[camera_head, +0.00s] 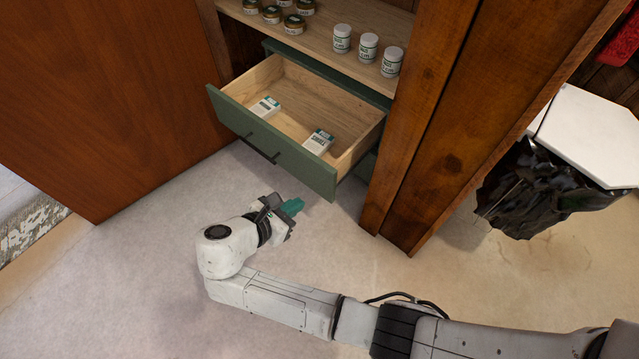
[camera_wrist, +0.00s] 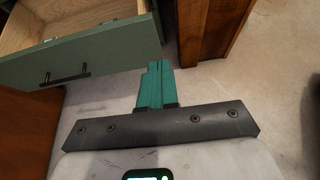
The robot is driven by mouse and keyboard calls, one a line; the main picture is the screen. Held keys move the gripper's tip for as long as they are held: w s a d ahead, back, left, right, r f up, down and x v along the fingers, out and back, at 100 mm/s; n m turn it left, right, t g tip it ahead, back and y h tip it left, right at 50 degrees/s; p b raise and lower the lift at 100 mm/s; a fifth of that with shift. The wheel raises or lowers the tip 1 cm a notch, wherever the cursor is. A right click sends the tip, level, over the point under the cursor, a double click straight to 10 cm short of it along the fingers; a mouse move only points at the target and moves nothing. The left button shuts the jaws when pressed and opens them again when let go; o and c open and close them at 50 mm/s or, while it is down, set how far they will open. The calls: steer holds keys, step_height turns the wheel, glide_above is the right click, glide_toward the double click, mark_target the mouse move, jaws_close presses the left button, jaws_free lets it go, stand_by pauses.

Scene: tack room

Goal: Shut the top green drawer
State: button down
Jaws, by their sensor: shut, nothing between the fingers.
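The top green drawer (camera_head: 272,145) is pulled well out of the wooden cabinet in the head view. It has a green front, a dark bar handle (camera_head: 262,148) and a pale wood inside. Two small white and green boxes, one at the left (camera_head: 265,107) and one at the right (camera_head: 318,142), lie in it. The drawer front (camera_wrist: 84,56) also shows at the upper left of the wrist view. My gripper (camera_head: 292,207) has teal fingers, shut and empty, in front of the drawer's right part, apart from it. The fingers (camera_wrist: 155,82) point toward the drawer's right end.
A shelf (camera_head: 320,36) above the drawer holds several brown-lidded jars and three white jars. An open brown door (camera_head: 110,90) stands at the left. A thick wooden post (camera_head: 440,120) stands right of the drawer. A bin with a black bag (camera_head: 530,195) is farther right. The pale floor in front is clear.

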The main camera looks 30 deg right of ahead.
steer(key=b, duration=0.4)
glide_toward(334, 175)
step_height(334, 175, down, 4)
steer(key=d, duration=0.2)
steer(key=w+d+b, duration=0.1)
steer(key=d, duration=0.1)
steer(key=shift+w+f, duration=0.1)
steer(key=shift+f, duration=0.15)
steer(key=shift+w+d+r, duration=0.15)
steer(key=shift+w+d, duration=0.05)
steer(key=shift+d, duration=0.35)
steer(key=shift+w+d+r, duration=0.1)
steer(key=shift+w+d, duration=0.05)
steer(key=shift+d, duration=0.3)
steer(key=w+d, duration=0.4)
steer(key=d, duration=0.8)
steer(key=w+d+p, duration=0.1)
steer(key=w+d, duration=0.3)
steer(key=d, duration=0.8)
